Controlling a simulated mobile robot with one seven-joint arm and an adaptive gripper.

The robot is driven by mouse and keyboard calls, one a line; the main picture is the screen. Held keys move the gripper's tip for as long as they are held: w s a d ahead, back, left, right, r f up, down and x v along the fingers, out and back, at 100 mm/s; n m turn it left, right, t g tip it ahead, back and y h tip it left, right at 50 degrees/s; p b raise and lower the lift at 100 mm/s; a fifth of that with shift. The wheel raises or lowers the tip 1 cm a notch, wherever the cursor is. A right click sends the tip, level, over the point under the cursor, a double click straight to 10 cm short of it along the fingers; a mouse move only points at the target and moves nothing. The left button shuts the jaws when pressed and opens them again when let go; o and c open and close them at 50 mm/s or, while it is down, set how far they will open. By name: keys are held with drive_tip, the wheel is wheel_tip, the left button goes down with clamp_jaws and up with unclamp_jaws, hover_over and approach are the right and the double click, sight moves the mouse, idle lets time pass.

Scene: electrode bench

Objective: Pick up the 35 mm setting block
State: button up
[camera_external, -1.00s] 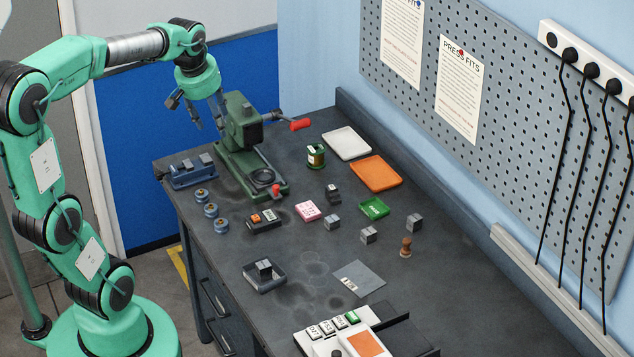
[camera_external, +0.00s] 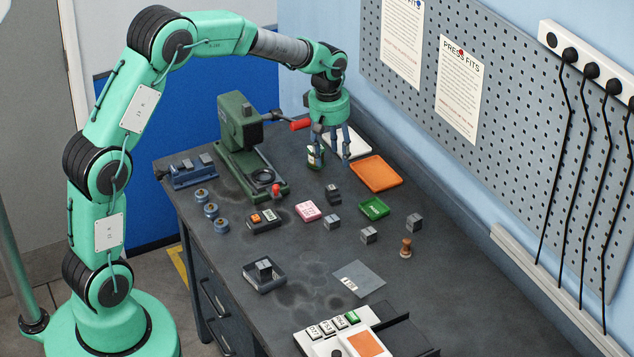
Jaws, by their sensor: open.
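Several small grey metal blocks stand on the dark bench: one at the middle (camera_external: 332,222), one right of it (camera_external: 368,235), one farther right (camera_external: 415,222) and a darker, taller one behind (camera_external: 333,194). Another grey block (camera_external: 264,268) sits in a dark square tray (camera_external: 275,282) nearer the front. Their markings are too small to read, so I cannot tell which is the 35 mm one.
A green press (camera_external: 240,135) with red-tipped handles stands left of my gripper. A wooden stamp (camera_external: 406,248) stands at right. A pegboard wall (camera_external: 520,120) bounds the right side.

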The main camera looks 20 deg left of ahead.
drive_tip(key=n, duration=0.2)
hover_over(369, 231)
wheel_tip(369, 231, down, 11)
drive_tip(key=shift+a+f+g+p, duration=0.15)
drive_tip(key=shift+g+p, duration=0.2)
drive_tip(key=shift+g, duration=0.05)
drive_tip(key=shift+f, duration=0.1)
drive_tip(key=shift+f, duration=4.15)
drive_tip(key=shift+f+b, duration=0.1)
drive_tip(key=shift+b, duration=0.2)
drive_tip(key=shift+f, duration=2.55)
drive_tip(key=shift+w, duration=0.1)
clamp_jaws()
